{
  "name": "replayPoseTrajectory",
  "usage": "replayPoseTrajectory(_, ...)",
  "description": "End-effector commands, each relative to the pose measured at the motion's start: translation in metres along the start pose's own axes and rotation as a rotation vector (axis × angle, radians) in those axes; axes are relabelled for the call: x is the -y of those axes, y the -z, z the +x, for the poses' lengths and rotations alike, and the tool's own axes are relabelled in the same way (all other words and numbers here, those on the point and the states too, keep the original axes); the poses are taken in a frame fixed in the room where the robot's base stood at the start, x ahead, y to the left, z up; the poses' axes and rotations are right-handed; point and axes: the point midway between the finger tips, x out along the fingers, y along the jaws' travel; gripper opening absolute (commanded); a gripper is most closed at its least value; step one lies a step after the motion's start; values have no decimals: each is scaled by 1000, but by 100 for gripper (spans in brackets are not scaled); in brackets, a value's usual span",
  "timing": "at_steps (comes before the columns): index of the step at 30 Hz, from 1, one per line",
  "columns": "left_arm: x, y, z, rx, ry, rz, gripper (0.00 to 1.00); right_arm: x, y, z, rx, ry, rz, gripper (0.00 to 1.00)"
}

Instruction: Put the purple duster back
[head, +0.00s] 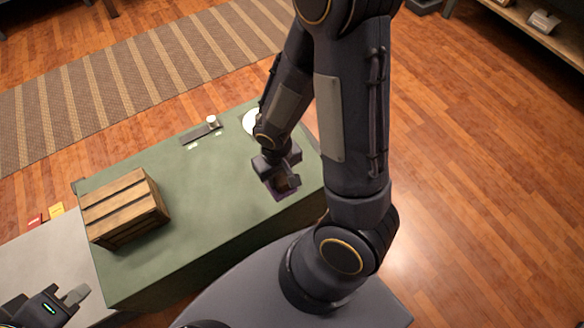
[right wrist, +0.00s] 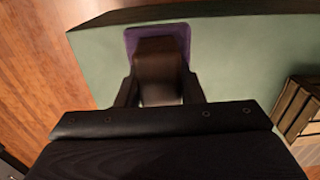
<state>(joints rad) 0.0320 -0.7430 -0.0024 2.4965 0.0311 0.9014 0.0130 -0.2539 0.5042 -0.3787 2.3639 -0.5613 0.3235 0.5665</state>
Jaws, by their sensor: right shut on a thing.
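My right gripper (head: 281,184) is low over the right end of the green counter, shut on a dark brown block. A flat purple piece with rounded corners shows under this block; I take block and purple piece as the purple duster (head: 283,194). In the right wrist view the purple duster (right wrist: 131,40) shows its purple edge around the brown block, which stands between the two fingers of the gripper (right wrist: 160,88). I cannot tell if it touches the counter. My left gripper (head: 68,298) is at the lower left, away from the duster; its opening is unclear.
The green counter (head: 190,215) carries a slatted wooden crate (head: 130,208) at its left. A dark flat item (head: 200,133), a small white cup (head: 212,121) and a white round plate (head: 249,122) lie along the far edge. Red (head: 34,220) and yellow (head: 56,209) pieces lie left. The counter's middle is clear.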

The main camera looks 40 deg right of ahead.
Motion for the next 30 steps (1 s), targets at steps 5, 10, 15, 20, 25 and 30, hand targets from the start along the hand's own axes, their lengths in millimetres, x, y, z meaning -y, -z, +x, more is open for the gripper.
replayPoseTrajectory(5, 1, -1, 2, 0, 0, 0, 0, -28, 24, 16, 2, -1, 12, 13)
replayPoseTrajectory(10, 2, -2, 3, 0, 0, 0, 0, -58, 54, 35, 0, 0, 10, 13)
replayPoseTrajectory(15, 5, -5, 10, 0, 0, 0, 0, -79, 74, 67, 2, 0, 5, 13)
replayPoseTrajectory(20, 6, -6, 13, 0, 0, 0, 0, -90, 85, 84, 0, 0, 2, 13)
replayPoseTrajectory(25, 6, -7, 14, 0, 0, 0, 0, -94, 90, 91, -1, 0, 1, 13)
replayPoseTrajectory(30, 9, -10, 20, 0, 0, 0, 0, -98, 93, 115, 3, 0, 0, 13)
